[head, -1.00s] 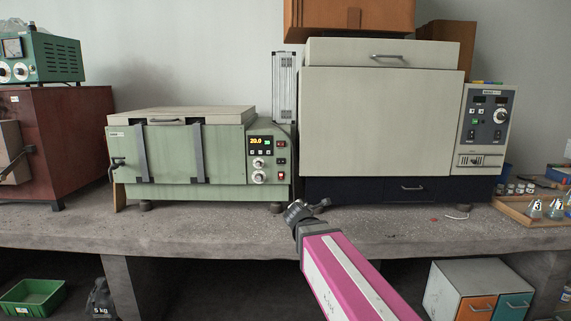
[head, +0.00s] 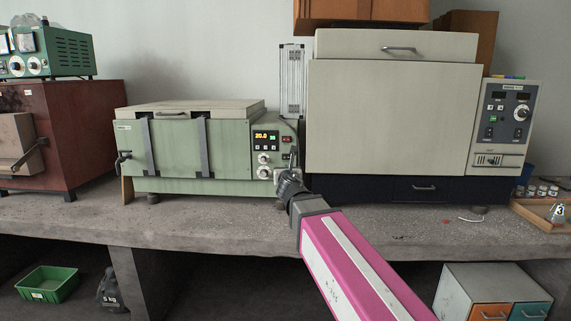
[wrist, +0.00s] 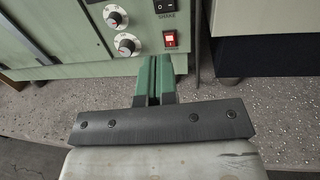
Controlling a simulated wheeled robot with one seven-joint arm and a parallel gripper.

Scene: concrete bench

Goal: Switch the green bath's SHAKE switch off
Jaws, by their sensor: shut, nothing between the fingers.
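The green bath (head: 185,160) stands on the bench with its lid down and its lit display and knobs at the right of its front. In the wrist view the dark SHAKE switch (wrist: 164,6) is cut by the top edge, its label just below; I cannot tell which way it is tipped. A red lit switch (wrist: 170,38) sits beneath it. My gripper (wrist: 154,62) is shut and empty, its fingertips just below and left of the red switch in the picture. In the head view my gripper (head: 292,158) covers the lower switches; whether it touches the panel is unclear.
A large cream oven (head: 390,115) with a dark base stands close on the right. A tall metal case (head: 291,80) stands behind the bath's right end. A dark red box (head: 70,125) is at the left. The bench front (head: 200,218) is clear.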

